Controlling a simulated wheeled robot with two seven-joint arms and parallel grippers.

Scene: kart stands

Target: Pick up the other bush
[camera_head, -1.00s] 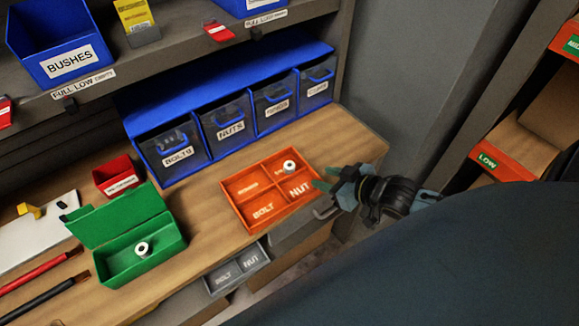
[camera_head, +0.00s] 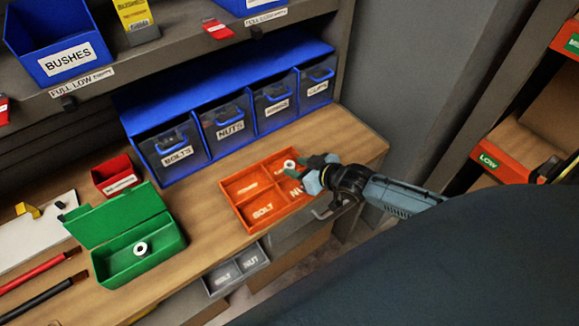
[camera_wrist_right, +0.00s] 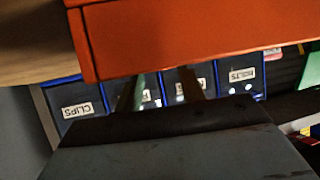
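A white ring-shaped bush (camera_head: 289,165) sits in the back right compartment of the orange tray (camera_head: 243,218). A second, similar bush (camera_head: 141,249) lies in the open green box (camera_head: 165,252) at the left. My right gripper (camera_head: 301,170) is at the right side of the orange tray, close beside the bush there; contact cannot be told. In the right wrist view its two fingers (camera_wrist_right: 160,92) stand apart with no object visible between them. The tray's orange wall (camera_wrist_right: 200,35) fills the top of that view, and the bush is hidden there. My left gripper is not in view.
Blue drawers (camera_head: 230,125) stand behind the tray. A red bin (camera_head: 118,176) is behind the green box. The blue BUSHES bin (camera_head: 67,63) is on the shelf above. Bare wood lies between green box and orange tray.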

